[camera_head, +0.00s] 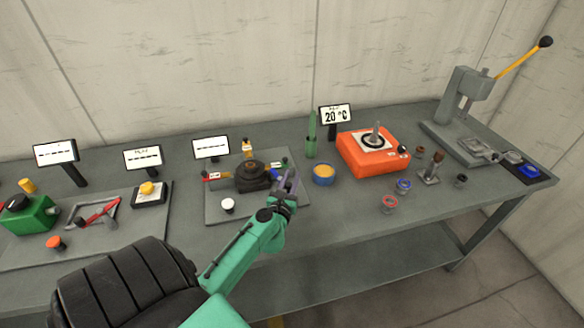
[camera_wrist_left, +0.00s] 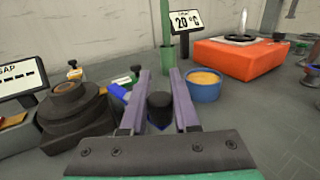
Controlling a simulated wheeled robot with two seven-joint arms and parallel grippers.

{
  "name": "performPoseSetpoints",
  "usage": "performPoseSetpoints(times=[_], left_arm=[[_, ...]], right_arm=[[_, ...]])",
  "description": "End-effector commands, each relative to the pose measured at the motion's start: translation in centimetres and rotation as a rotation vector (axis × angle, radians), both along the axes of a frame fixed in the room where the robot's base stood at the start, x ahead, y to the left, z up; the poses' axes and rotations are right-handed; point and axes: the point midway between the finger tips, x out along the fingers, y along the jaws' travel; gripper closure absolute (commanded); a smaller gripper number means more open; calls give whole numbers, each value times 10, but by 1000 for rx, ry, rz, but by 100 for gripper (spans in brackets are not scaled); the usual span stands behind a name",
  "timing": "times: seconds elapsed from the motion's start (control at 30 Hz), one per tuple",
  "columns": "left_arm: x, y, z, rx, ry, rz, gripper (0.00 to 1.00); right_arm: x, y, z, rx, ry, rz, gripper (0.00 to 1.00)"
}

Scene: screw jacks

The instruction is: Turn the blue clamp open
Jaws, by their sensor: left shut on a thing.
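The blue clamp (camera_head: 285,162) is at the right side of a dark round fixture (camera_head: 252,176) on a grey plate (camera_head: 221,212). In the left wrist view its blue part (camera_wrist_left: 121,91) shows just left of my left finger. My left gripper (camera_head: 291,182) is at this clamp, its purple fingers pointing down and away. In the left wrist view the gripper (camera_wrist_left: 158,85) is shut on a black knob (camera_wrist_left: 159,108) between its fingers. The knob appears to belong to the blue clamp, but the fingers hide the joint between them. My right gripper is not in view.
A blue-rimmed bowl (camera_head: 323,174) stands close to the right of the gripper. A green post (camera_head: 311,135) and an orange heater (camera_head: 372,158) stand behind and right. A white knob (camera_head: 228,205) is on the plate's front left. The table front between plate and red ring (camera_head: 389,203) is clear.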

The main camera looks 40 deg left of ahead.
Motion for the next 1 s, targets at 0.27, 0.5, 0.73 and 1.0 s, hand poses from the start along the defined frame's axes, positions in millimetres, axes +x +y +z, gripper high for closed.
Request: performPoseSetpoints(times=[0.27,0.5,0.73,1.0], left_arm=[[-11,-1,-6,3,5,-263,100],[-19,1,-9,1,0,-486,100],[-26,4,-8,3,-1,-702,100],[-33,8,-5,0,-1,-917,100]], right_arm=[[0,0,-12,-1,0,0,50],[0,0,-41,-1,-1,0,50],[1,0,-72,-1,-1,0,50],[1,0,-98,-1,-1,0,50]])
